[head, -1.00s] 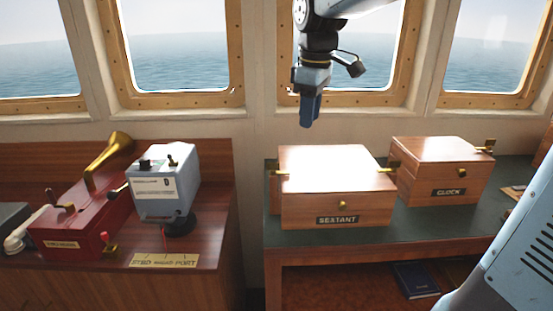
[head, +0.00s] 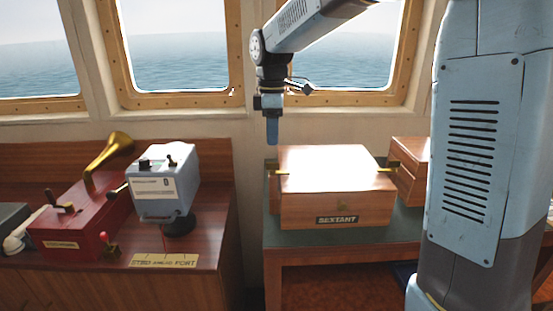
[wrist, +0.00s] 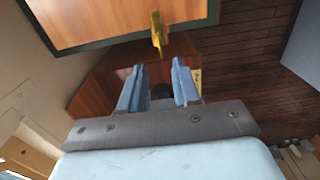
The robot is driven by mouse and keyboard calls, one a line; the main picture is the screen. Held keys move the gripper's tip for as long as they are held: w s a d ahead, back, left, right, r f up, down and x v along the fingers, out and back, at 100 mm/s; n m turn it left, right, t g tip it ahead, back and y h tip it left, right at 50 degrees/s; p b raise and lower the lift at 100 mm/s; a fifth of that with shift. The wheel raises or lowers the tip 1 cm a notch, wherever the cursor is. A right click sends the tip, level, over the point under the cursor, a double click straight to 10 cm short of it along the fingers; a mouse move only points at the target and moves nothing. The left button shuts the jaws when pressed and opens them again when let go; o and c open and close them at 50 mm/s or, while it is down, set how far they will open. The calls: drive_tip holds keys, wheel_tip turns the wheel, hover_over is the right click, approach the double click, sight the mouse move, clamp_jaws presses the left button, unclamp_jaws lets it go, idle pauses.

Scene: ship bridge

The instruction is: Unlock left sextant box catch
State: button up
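The sextant box (head: 335,200) is a closed reddish wooden box with a SEXTANT label on the green-topped table. Its left brass catch (head: 277,172) sticks out at the box's left side; its right brass catch (head: 407,169) is on the opposite side. My gripper (head: 272,142) points down just above the left catch, apart from it. In the wrist view the left catch (wrist: 158,34) lies beyond the fingertips, roughly in line with the gap. The gripper's blue fingers (wrist: 158,67) are apart with nothing between them.
The clock box (head: 412,165) stands to the right, partly hidden by my arm. A grey control unit (head: 168,185) and a red box with a brass horn (head: 85,222) stand on the left counter. A gap separates the counter from the green-topped table (head: 300,238).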

sight(278, 168)
wheel_tip(278, 168, down, 8)
drive_tip(key=shift+r, duration=0.1)
idle(0.4)
clamp_jaws()
